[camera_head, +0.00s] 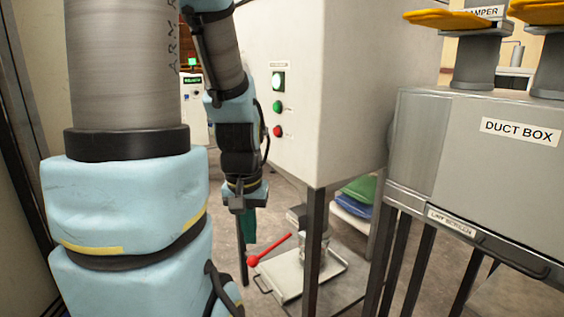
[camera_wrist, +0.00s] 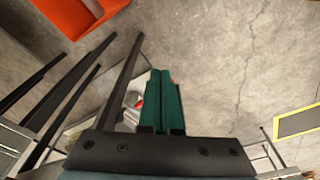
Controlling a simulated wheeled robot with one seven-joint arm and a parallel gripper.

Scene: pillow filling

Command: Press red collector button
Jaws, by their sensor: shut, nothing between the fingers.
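My gripper (camera_head: 249,236) hangs pointing down, to the left of and lower than the red button, apart from the panel. Its green fingers (camera_wrist: 166,103) are together and empty in the wrist view, aimed at the floor. The red button cannot be made out in the wrist view.
A red-knobbed lever (camera_head: 268,249) on a metal base plate sits low under the cabinet. The duct box (camera_head: 480,150) stands at right. Dark table legs (camera_head: 312,240) stand nearby. An orange object (camera_wrist: 72,14) lies at the wrist view's top left. Bare floor (camera_wrist: 230,60) shows to the right there.

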